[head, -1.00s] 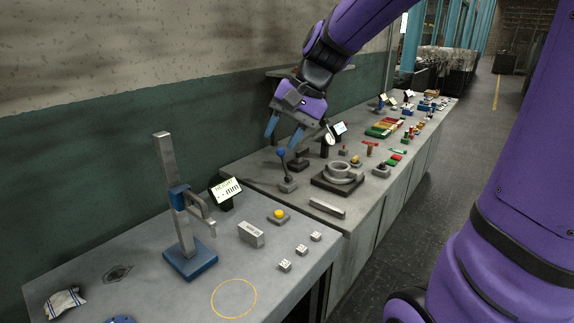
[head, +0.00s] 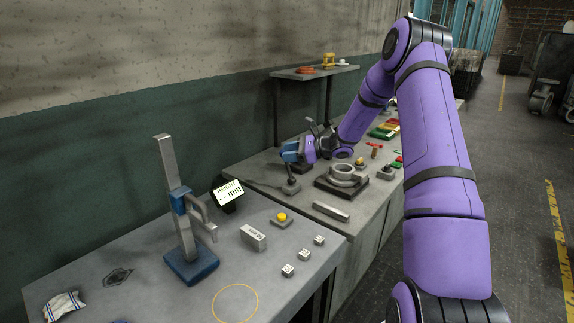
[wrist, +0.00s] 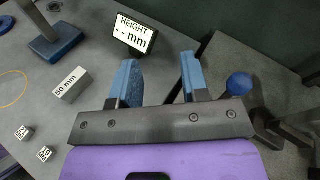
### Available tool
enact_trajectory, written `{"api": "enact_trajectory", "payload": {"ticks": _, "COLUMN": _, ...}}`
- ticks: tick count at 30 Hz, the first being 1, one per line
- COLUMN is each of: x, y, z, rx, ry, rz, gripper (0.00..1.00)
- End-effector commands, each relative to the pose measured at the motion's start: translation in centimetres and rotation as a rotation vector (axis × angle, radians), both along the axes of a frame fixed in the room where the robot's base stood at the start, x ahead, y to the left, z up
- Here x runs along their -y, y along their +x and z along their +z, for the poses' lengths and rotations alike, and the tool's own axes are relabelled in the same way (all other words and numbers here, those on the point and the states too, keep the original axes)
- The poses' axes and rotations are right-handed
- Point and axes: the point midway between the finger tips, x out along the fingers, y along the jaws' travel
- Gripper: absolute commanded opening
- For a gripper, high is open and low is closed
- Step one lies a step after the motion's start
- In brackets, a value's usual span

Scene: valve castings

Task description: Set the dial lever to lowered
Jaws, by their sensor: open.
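The lever (head: 290,186) stands on a small grey base on the second bench, its stem rising toward my gripper. Its blue ball knob (wrist: 238,83) shows in the wrist view, just right of my right finger; in the head view my gripper hides it or blends with it. My gripper (head: 286,152) is beside and above the lever base, fingers pointing left. In the wrist view my gripper (wrist: 158,72) is open with nothing between the fingers. I cannot tell whether a finger touches the knob. The dial is not clearly visible behind my gripper.
A ring casting (head: 343,174) on a dark plate and a grey bar (head: 330,211) lie right of the lever. The height display (head: 229,188), a blue-based height stand (head: 191,266) and a 50 mm block (head: 253,237) stand on the near bench. A shelf (head: 315,71) is behind.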

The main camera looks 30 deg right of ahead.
Motion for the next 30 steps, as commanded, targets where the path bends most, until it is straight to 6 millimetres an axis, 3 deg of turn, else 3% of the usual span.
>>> {"api": "enact_trajectory", "payload": {"ticks": 1, "x": 1.9, "y": 0.7, "z": -2.0, "rx": -0.015, "ry": 0.066, "rz": -0.059, "gripper": 0.42}}
{"api": "enact_trajectory", "payload": {"ticks": 6, "x": 7.0, "y": 2.2, "z": -7.0, "rx": -0.042, "ry": 0.246, "rz": -0.230, "gripper": 0.42}}
{"api": "enact_trajectory", "payload": {"ticks": 13, "x": 11.0, "y": 2.7, "z": -10.9, "rx": -0.055, "ry": 0.382, "rz": -0.364, "gripper": 0.42}}
{"api": "enact_trajectory", "payload": {"ticks": 20, "x": 10.9, "y": 3.9, "z": -11.5, "rx": -0.057, "ry": 0.405, "rz": -0.384, "gripper": 0.42}}
{"api": "enact_trajectory", "payload": {"ticks": 30, "x": 7.8, "y": 8.8, "z": -11.5, "rx": -0.056, "ry": 0.402, "rz": -0.381, "gripper": 0.42}}
